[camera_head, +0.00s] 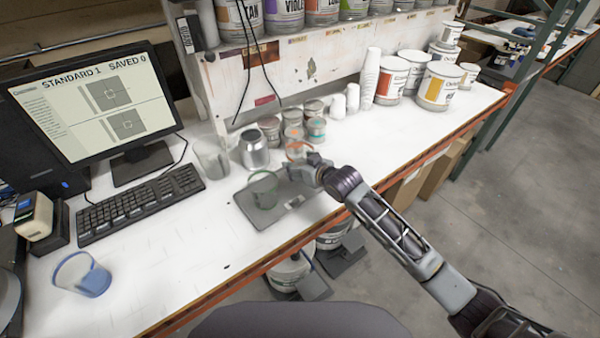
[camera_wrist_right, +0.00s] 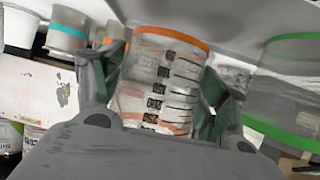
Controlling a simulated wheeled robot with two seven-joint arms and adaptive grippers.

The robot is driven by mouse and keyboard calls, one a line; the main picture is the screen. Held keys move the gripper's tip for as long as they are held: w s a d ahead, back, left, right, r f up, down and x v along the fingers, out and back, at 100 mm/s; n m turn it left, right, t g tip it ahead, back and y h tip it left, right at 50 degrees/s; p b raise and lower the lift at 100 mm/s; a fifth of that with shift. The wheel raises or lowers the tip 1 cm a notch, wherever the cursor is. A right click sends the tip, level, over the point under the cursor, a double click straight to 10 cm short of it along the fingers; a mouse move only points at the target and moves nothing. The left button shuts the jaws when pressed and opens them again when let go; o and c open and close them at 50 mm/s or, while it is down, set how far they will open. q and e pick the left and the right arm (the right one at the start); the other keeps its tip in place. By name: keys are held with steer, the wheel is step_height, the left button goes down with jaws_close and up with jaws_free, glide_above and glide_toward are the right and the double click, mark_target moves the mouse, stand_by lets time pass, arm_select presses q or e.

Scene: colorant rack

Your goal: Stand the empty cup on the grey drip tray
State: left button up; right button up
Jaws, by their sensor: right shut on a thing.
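My right gripper (camera_head: 303,168) is shut on a clear cup with an orange rim (camera_head: 298,151). In the right wrist view the cup (camera_wrist_right: 160,85) sits between the two fingers, with printed dark marks on its wall. No contents show through that wall. The grey drip tray (camera_head: 283,217) lies flat on the bench. A clear cup with a green rim (camera_head: 264,190) stands on the tray, to the left of the held cup; it also shows in the right wrist view (camera_wrist_right: 285,95). The held cup is at the tray's back right; its base is hidden by my gripper. My left gripper is out of view.
A grey can (camera_head: 254,150) and a clear cup (camera_head: 212,158) stand behind the tray. Several small tins (camera_head: 292,135) are behind the held cup. A cup with blue in it (camera_head: 82,275) stands at the front left. A keyboard (camera_head: 140,203) lies left. Clear bench lies between.

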steer(key=shift+f, duration=1.85)
steer(key=shift+f, duration=0.15)
steer(key=o, duration=1)
steer(key=shift+r, duration=0.2)
steer(key=shift+v, duration=6.05)
steer(key=shift+w, duration=0.1)
